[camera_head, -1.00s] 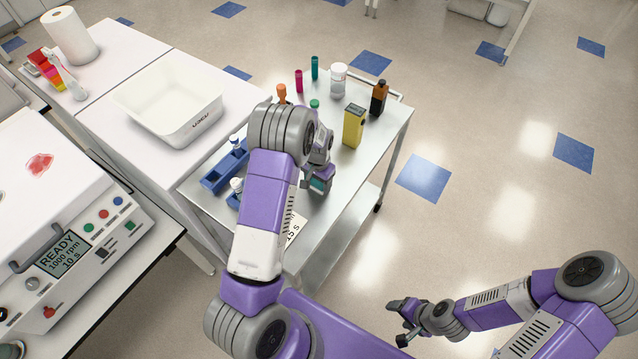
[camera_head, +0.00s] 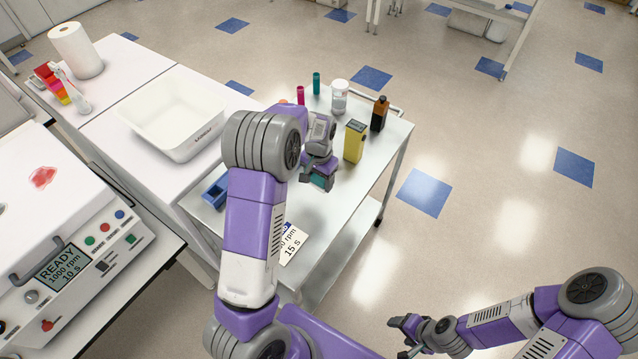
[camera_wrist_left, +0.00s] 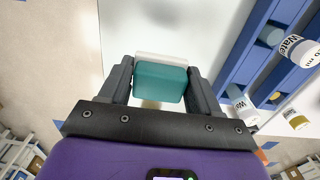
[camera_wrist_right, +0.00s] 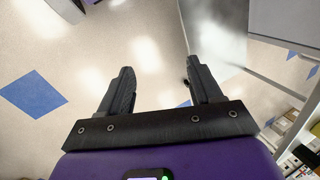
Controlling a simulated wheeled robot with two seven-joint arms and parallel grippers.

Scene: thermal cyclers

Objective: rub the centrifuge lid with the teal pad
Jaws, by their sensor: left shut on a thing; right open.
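The teal pad (camera_wrist_left: 160,82) has a white layer on one face and is clamped between the fingers of my left gripper (camera_wrist_left: 160,88). In the head view my left gripper (camera_head: 318,178) holds the pad above the metal cart. The centrifuge (camera_head: 70,235) stands at the left with its white lid (camera_head: 75,180) shut; a red smear (camera_head: 42,178) marks the lid. The display reads READY, 1000 rpm, 10 s. My right gripper (camera_head: 404,330) is open and empty over the floor at lower right; its fingers (camera_wrist_right: 160,92) are apart in the right wrist view.
The cart (camera_head: 335,225) carries a blue rack (camera_head: 212,193), a yellow box (camera_head: 354,142), a brown bottle (camera_head: 379,114), a white jar (camera_head: 339,97), tubes and a card (camera_head: 290,243).

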